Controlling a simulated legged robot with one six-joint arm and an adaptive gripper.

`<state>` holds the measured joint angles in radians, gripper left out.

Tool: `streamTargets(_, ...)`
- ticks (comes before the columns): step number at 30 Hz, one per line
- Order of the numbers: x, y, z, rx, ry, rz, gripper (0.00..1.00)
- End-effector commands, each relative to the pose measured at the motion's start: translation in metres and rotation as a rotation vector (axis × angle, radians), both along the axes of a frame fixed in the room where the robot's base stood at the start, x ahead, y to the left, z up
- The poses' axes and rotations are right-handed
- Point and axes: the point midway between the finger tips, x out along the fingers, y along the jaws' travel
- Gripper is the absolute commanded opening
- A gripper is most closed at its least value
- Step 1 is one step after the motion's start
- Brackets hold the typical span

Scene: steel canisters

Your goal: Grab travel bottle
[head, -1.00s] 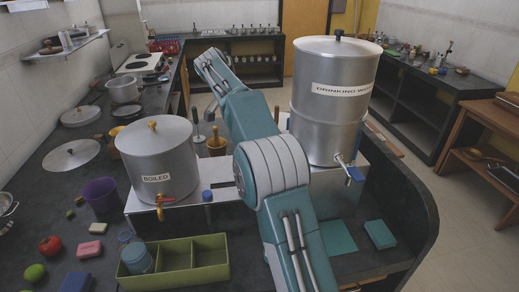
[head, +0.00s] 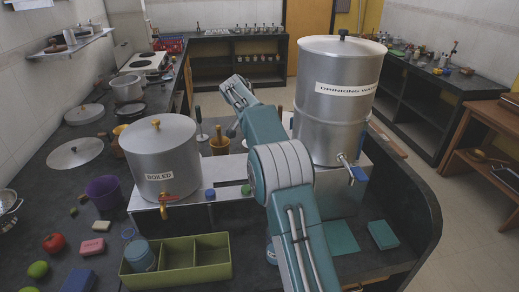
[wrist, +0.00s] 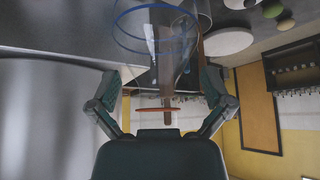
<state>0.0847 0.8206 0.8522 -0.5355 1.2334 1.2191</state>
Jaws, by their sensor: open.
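In the wrist view my gripper (wrist: 162,78) is open, with its two dark fingers spread and nothing clasped. A see-through vessel with blue rings (wrist: 155,8) stands beyond the fingertips, near the top middle. An orange-red ring (wrist: 157,110) shows between the fingers. I cannot tell for sure that the clear vessel is the travel bottle. In the head view my arm reaches over the steel stand between the two big canisters, and I cannot make out the fingers there.
The "BOILED" pot (head: 161,155) stands left of my arm and the tall "DRINKING WATER" canister (head: 330,110) right of it. A green divided tray (head: 190,276) and a blue cup (head: 140,255) are in front. A wooden mortar (head: 219,145) is behind the stand.

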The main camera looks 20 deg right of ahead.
Motion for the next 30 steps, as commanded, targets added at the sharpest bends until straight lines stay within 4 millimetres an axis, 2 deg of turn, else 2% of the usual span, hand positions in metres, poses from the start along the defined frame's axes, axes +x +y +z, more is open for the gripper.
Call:
streamTargets(1,0.0,0.0,0.0,0.0,0.0,0.0,1.0)
streamTargets(2,0.0,0.0,0.0,0.0,0.0,0.0,0.95)
streamTargets(3,0.0,0.0,0.0,0.0,0.0,0.0,0.78)
streamTargets(5,0.0,0.0,0.0,0.0,0.0,0.0,0.51)
streamTargets(6,0.0,0.0,0.0,0.0,0.0,0.0,0.33)
streamTargets(8,0.0,0.0,0.0,0.0,0.002,0.0,0.06)
streamTargets(9,0.0,0.0,-0.001,0.0,0.002,0.0,0.0)
streamTargets(23,0.0,0.001,-0.005,0.005,0.011,0.0,0.0)
streamTargets(30,0.001,0.001,0.013,0.005,0.007,0.0,0.0)
